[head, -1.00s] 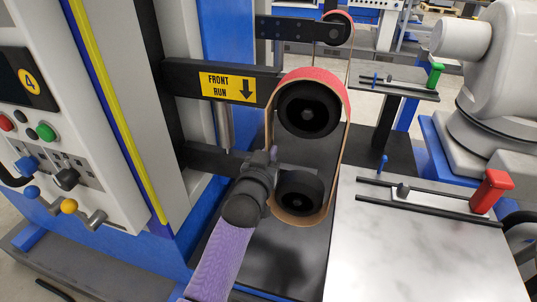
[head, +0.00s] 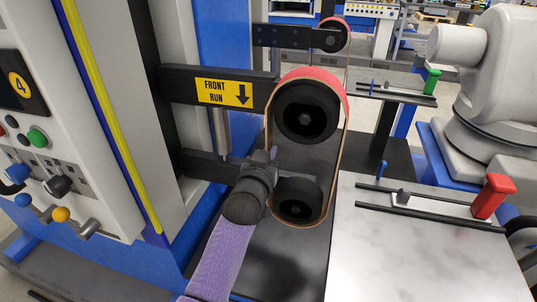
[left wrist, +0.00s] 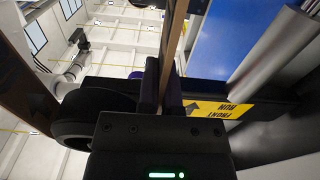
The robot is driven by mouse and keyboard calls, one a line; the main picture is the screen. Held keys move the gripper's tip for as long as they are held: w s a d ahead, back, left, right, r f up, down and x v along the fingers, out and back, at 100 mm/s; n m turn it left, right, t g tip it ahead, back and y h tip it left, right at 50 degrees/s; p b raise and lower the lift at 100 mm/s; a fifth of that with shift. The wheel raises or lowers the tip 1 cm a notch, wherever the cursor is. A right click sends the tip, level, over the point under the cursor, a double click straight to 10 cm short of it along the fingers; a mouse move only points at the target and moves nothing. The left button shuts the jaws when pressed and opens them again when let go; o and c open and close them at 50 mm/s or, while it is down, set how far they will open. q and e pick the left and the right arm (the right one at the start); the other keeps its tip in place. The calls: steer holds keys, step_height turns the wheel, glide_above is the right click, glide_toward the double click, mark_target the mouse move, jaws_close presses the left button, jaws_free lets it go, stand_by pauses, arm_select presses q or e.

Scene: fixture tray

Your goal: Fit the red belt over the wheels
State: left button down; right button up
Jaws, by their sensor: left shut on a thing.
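The red belt (head: 322,76), tan on its inner side, loops around the upper black wheel (head: 305,112) and the lower black wheel (head: 299,198) in the head view. Its red face shows over the top of the upper wheel. My left gripper (head: 268,156) is at the left run of the belt, just above and left of the lower wheel. In the left wrist view, my left gripper (left wrist: 160,85) is shut on the belt strip (left wrist: 174,42), seen nearly edge-on. Whether the belt is fully seated on the lower wheel I cannot tell. My right gripper is not in view.
A dark bar with a yellow FRONT RUN sign (head: 224,92) extends from the cabinet to the upper wheel. A marble-topped table (head: 425,255) with a red-handled slide (head: 493,196) stands at right. A white machine (head: 490,95) stands behind it. A similar wheel (head: 333,37) is farther back.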

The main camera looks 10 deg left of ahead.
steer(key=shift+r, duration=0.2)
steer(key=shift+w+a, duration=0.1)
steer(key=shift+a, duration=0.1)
arm_select(q)
steer(key=shift+f, duration=0.45)
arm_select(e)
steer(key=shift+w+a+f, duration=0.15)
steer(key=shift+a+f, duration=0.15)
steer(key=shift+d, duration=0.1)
arm_select(q)
steer(key=c, duration=0.7)
jaws_free()
steer(key=shift+c, duration=0.2)
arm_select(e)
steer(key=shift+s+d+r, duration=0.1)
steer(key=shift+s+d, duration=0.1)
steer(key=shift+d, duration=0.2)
